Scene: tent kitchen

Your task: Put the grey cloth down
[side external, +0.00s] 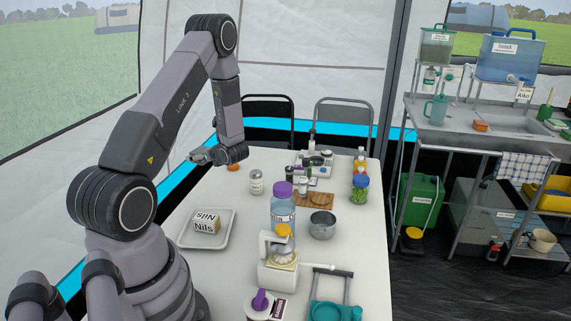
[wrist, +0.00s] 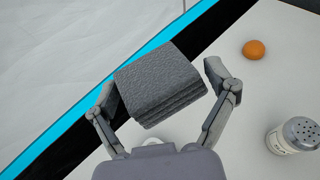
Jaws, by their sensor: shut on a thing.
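The grey cloth (wrist: 160,85) is a folded, layered, textured block in the wrist view. My gripper (wrist: 164,88) is shut on it, with one finger at each side. The cloth is seen over the table's edge, where the dark and blue bands of the tent wall begin. In the side external view my gripper (side external: 200,156) is at the far left side of the white table (side external: 205,262), above its edge. I cannot clearly make out the cloth there. How high the cloth is above the table is hard to tell.
An orange (wrist: 254,50) and a shaker with a holed lid (wrist: 293,135) stand on the table to the right of the cloth. A tray (side external: 188,240) with a labelled block (side external: 207,222) is nearer. Bottles and a bowl (side external: 322,226) crowd the middle.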

